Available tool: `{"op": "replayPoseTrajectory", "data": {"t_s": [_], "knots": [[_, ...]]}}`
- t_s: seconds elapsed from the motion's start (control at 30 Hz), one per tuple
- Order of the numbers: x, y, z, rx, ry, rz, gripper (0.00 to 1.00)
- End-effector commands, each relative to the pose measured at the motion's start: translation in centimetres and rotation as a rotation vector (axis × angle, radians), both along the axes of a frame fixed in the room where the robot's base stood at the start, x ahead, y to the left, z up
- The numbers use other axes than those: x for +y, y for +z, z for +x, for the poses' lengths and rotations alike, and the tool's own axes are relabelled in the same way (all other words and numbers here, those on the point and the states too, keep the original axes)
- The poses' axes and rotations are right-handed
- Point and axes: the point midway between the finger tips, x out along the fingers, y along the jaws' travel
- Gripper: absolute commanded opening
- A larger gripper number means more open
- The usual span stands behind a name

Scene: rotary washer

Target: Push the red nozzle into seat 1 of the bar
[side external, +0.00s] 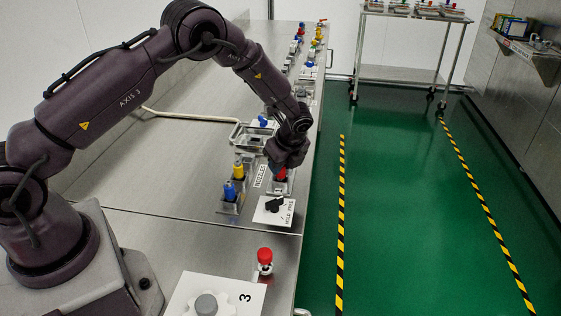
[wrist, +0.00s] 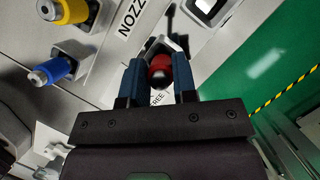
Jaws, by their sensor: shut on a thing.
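The red nozzle (side external: 281,174) shows just below my gripper (side external: 287,160) in the side view. In the wrist view the red nozzle (wrist: 159,66) is between the two blue fingers of my gripper (wrist: 158,75), which are shut on it. A square metal seat (wrist: 172,43) lies directly behind the nozzle. In the side view the seat block (side external: 279,188) with a small "1" label is right under the nozzle. I cannot tell how deep the nozzle sits in it.
A yellow nozzle (side external: 238,170) and a blue nozzle (side external: 230,190) stand in seats to the left. A white plate with a black lever (side external: 273,205) lies just in front. The bench edge and green floor (side external: 380,200) are to the right.

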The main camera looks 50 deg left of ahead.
Motion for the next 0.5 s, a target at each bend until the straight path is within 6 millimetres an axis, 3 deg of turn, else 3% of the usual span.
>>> {"op": "replayPoseTrajectory", "data": {"t_s": [0.17,0.2,0.33,0.5], "knots": [[0.01,0.01,0.02,-0.001,0.000,0.000,0.02],[0.00,0.02,0.02,-0.001,0.000,0.000,0.29],[0.00,0.02,0.01,0.000,0.000,0.000,0.56],[0.00,0.02,0.01,0.000,0.000,0.000,0.56]]}}
